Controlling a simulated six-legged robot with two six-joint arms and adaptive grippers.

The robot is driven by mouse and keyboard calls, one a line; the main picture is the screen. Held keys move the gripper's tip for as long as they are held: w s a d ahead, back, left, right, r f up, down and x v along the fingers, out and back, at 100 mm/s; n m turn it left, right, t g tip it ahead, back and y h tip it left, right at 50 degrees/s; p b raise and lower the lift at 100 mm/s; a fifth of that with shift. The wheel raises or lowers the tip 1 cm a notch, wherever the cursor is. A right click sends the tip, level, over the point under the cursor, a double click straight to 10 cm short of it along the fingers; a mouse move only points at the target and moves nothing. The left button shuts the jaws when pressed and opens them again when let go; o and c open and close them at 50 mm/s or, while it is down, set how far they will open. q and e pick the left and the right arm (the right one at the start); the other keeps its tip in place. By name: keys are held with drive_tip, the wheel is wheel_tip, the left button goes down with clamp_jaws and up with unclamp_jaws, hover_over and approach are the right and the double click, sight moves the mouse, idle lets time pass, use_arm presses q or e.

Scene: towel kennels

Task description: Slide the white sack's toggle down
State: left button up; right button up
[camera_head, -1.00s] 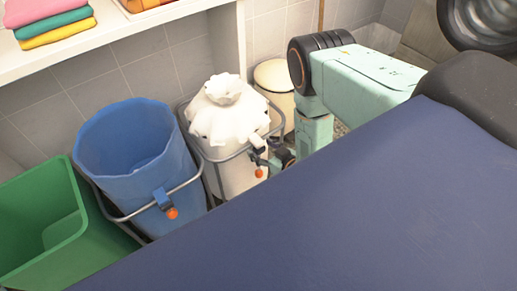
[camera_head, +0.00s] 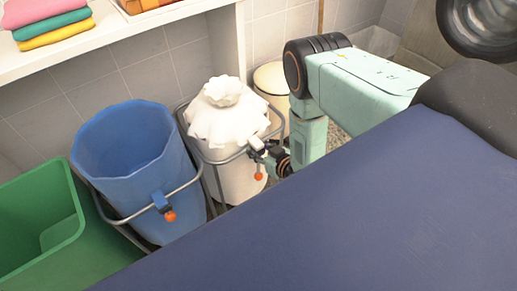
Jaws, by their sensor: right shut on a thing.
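The white sack (camera_head: 222,118) hangs in a grey metal frame, its top gathered into a ruffled, closed-looking neck. Its toggle, with an orange ball (camera_head: 259,176) hanging below it, is at the sack's right front by the frame's rim. My right gripper (camera_head: 262,152) is at that spot, shut on the toggle; the fingers hide most of it. The right arm reaches in from the right. My left gripper is not in view.
A blue sack (camera_head: 128,150) stands open in its own frame to the left, with a toggle and orange ball (camera_head: 169,216) at its front. A green bin (camera_head: 45,235) is further left. A shelf (camera_head: 110,35) with folded towels (camera_head: 55,22) is above. A dark blue padded surface (camera_head: 350,220) fills the lower right.

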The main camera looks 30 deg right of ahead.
clamp_jaws()
drive_tip(key=shift+s+f, duration=0.1)
drive_tip(key=shift+f, duration=0.05)
